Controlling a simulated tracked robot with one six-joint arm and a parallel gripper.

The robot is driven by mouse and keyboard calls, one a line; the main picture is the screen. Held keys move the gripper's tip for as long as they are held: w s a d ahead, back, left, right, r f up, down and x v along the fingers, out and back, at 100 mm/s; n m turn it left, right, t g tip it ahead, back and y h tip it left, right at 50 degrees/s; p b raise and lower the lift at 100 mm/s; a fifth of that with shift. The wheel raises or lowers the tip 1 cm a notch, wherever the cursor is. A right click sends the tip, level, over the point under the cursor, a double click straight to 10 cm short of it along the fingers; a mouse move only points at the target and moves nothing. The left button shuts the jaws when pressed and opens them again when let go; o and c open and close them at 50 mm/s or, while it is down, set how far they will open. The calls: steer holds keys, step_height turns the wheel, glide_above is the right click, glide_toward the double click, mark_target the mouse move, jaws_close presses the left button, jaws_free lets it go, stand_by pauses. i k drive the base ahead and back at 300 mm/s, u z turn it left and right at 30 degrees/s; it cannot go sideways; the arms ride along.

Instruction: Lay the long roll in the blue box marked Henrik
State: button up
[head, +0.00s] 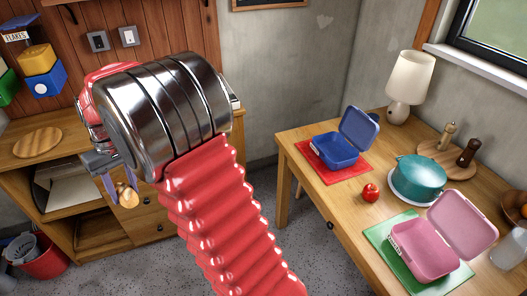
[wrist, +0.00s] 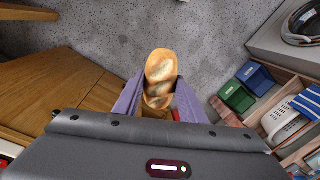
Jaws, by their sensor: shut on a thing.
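The long roll (wrist: 161,72) is a golden bread roll with pale scores, held between the two purple fingers of my gripper (wrist: 159,100) in the wrist view. In the head view my gripper (head: 118,184) is partly hidden by my arm, and the roll (head: 128,197) hangs beneath it, in front of the wooden cabinet. The blue box (head: 335,150) stands on a red mat (head: 360,169) on the table at right, its lid (head: 360,129) open. A pale label shows on its side, too small to read. My gripper is far to the left of it.
A pink open box (head: 425,249) stands on a green mat (head: 402,272). A red tomato (head: 370,192), a teal pot (head: 419,178) and a white lamp (head: 409,78) are near the blue box. The wooden cabinet (head: 155,222) is at left. Floor lies between cabinet and table.

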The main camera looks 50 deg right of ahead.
mark_target(331, 153)
steer(key=k, duration=0.6)
steer(key=u, duration=0.05)
steer(key=i, duration=0.2)
steer(key=z, duration=1.3)
steer(key=i, duration=1.5)
steer(key=u, duration=0.1)
